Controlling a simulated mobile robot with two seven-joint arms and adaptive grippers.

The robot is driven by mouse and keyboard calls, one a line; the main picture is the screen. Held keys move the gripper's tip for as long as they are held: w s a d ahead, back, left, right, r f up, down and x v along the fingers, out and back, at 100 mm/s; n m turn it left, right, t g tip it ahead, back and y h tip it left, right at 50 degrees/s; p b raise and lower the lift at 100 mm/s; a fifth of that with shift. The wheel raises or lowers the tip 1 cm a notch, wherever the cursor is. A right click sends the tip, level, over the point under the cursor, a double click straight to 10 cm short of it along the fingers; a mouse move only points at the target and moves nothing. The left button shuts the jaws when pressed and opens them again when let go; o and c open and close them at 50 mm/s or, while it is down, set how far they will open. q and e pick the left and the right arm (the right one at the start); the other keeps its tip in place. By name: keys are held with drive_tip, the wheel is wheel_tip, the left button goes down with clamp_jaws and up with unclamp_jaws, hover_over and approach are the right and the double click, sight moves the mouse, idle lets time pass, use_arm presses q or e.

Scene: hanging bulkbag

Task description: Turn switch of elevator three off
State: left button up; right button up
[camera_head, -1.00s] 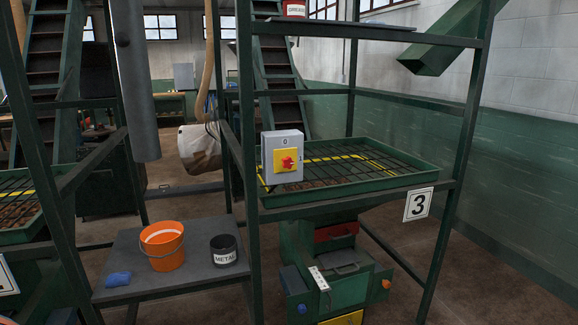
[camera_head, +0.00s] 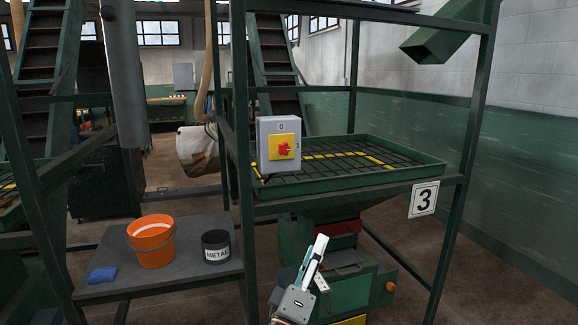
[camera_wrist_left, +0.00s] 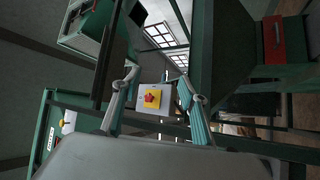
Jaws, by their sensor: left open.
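The switch is a grey box with a yellow plate and a red knob (camera_head: 284,148), fixed to the green frame of elevator three. A 0 is marked above the plate and a 1 to its right. The knob's exact angle is too small to tell. My left gripper (camera_head: 316,258) is below the switch in the head view, apart from it, with fingers pointing up. In the left wrist view the gripper (camera_wrist_left: 157,80) is open and empty, and the switch (camera_wrist_left: 153,98) shows between its fingers. My right gripper is not in view.
A sign with a 3 (camera_head: 423,199) hangs on the frame beside a green grated tray (camera_head: 430,172). A grey shelf (camera_head: 190,262) at left holds an orange bucket (camera_head: 152,243), a black METAL tin (camera_head: 216,247) and a blue cloth (camera_head: 102,275). Green posts flank the switch.

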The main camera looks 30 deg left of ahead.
use_arm(q)
drive_tip(key=w+a+r+n+y+b, duration=0.2)
drive_tip(key=w+a+r+n+y, duration=0.15)
drive_tip(key=r+n+y, duration=0.35)
drive_tip(key=w+a+r+n+y+b, duration=0.2)
drive_tip(key=w+a+r+n+y, duration=0.15)
drive_tip(key=n, duration=0.65)
drive_tip(key=n+g+y+b, duration=0.5)
drive_tip(key=n+g, duration=0.2)
drive_tip(key=n, duration=0.8)
approach(285, 150)
drive_tip(key=x, duration=0.2)
drive_tip(key=shift+h, duration=0.25)
drive_tip(key=x, duration=0.6)
drive_tip(key=shift+r, duration=0.1)
drive_tip(key=shift+w+a+r, duration=0.35)
drive_tip(key=shift+w+a, duration=0.05)
drive_tip(key=shift+a, duration=0.1)
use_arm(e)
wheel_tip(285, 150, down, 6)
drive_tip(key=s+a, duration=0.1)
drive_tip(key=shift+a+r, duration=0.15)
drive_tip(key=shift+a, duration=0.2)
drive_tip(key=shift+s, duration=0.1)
use_arm(q)
drive_tip(key=c, duration=1.1)
